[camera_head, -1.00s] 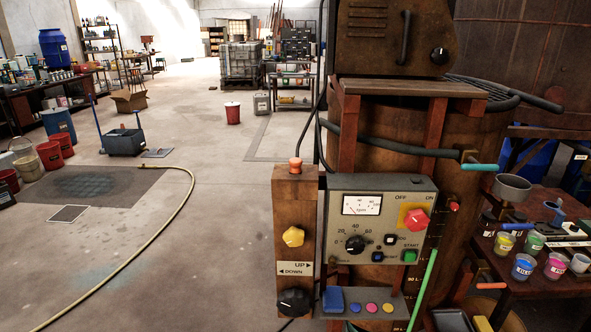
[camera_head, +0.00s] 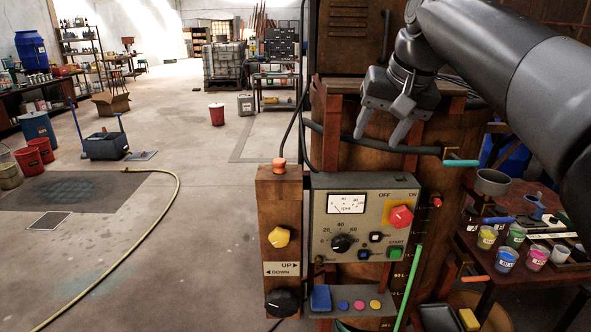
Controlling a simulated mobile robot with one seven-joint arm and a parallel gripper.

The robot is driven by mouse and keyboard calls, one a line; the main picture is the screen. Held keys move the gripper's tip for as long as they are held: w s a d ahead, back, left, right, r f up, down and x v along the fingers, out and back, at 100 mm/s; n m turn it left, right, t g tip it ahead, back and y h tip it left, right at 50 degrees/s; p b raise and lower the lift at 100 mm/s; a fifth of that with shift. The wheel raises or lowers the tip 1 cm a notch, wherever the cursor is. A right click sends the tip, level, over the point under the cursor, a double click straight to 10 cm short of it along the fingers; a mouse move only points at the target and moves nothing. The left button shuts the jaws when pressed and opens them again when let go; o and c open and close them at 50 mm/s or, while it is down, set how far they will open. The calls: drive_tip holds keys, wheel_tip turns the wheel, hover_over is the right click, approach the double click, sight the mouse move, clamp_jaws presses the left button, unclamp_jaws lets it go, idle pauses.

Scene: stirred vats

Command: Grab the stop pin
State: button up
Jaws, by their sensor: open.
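An orange-headed pin (camera_head: 279,165) stands upright on top of the brown post beside the control panel; it looks like the stop pin, though no label on it can be read. A smaller red knob (camera_head: 436,202) sticks out at the panel's right side. My gripper (camera_head: 378,140) is open and empty, fingers pointing down, above the control panel and in front of the rusty vat. It is up and to the right of the orange-headed pin, clearly apart from it.
The control panel (camera_head: 328,228) has a dial, a red switch and buttons. A dark hose and a cyan-handled valve (camera_head: 461,163) lie near my gripper. Paint cups (camera_head: 507,259) stand on the right-hand table (camera_head: 530,292). The floor at left is mostly open, with a yellow hose (camera_head: 150,232).

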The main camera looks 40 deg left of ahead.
drive_tip(key=n+g, duration=0.2)
approach(280, 161)
drive_tip(key=shift+d+f+y, duration=0.2)
drive_tip(key=shift+f+y, duration=0.1)
drive_tip(key=shift+f, duration=0.9)
drive_tip(key=shift+a+r+x, duration=0.1)
drive_tip(key=shift+a+x, duration=0.1)
drive_tip(key=shift+x, duration=1.35)
drive_tip(key=shift+a+r+x, duration=0.1)
drive_tip(key=shift+a+x, duration=0.1)
drive_tip(key=shift+x, duration=1.35)
drive_tip(key=c, duration=1.1)
